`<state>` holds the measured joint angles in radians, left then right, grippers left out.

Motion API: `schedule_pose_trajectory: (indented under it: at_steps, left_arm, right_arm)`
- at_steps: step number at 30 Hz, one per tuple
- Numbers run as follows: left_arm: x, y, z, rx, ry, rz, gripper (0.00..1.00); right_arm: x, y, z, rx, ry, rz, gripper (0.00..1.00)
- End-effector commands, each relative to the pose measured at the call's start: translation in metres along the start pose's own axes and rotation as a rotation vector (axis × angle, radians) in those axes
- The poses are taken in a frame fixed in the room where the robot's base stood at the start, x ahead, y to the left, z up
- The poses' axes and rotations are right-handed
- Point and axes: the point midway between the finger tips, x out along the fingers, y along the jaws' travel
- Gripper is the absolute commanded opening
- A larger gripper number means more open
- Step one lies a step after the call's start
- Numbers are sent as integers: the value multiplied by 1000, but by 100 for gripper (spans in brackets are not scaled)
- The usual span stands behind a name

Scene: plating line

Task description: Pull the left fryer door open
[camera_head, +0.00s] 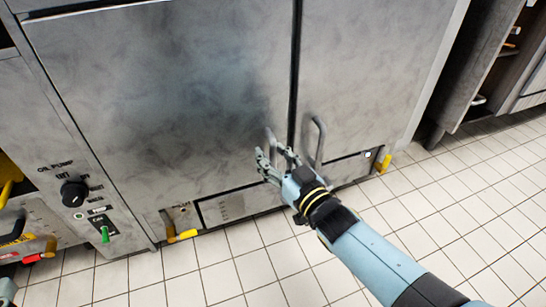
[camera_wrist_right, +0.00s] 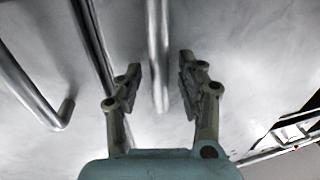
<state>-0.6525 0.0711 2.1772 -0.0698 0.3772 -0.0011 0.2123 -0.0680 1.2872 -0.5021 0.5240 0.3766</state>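The left fryer door (camera_head: 170,95) is a large grey metal panel that looks shut, its edge along a dark vertical seam. Its upright bar handle (camera_head: 269,138) is near the lower right corner, partly hidden by my right gripper. My right gripper (camera_head: 276,157) is at this handle. In the right wrist view, my right gripper (camera_wrist_right: 160,80) is open, with the handle bar (camera_wrist_right: 157,50) between its fingers and visible gaps on both sides. The right door (camera_head: 360,65) has a similar handle (camera_head: 319,140) just right of the gripper.
A control panel with a black knob (camera_head: 74,193) and green switch (camera_head: 104,234) is at the left. Yellow-handled valves (camera_head: 182,236) (camera_head: 384,163) stick out below the doors. The tiled floor (camera_head: 440,200) in front is clear at the right.

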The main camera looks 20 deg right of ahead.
Motion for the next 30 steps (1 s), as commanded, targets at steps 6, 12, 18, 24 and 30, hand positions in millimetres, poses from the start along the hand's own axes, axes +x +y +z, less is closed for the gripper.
schedule_pose_trajectory:
  at_steps: [6,12,18,24,30]
  left_arm:
    - [2,0,-5,2,18,0,40]
    - [2,0,-4,2,17,0,40]
    - [2,0,-4,2,17,0,40]
    - [2,0,-4,2,16,0,40]
    - [2,0,-4,2,15,0,40]
  right_arm:
    - [2,0,0,0,1,0,39]
    - [2,0,0,0,1,0,29]
    - [2,0,0,0,1,0,2]
    - [1,0,0,0,0,0,0]
    - [1,0,0,0,0,0,0]
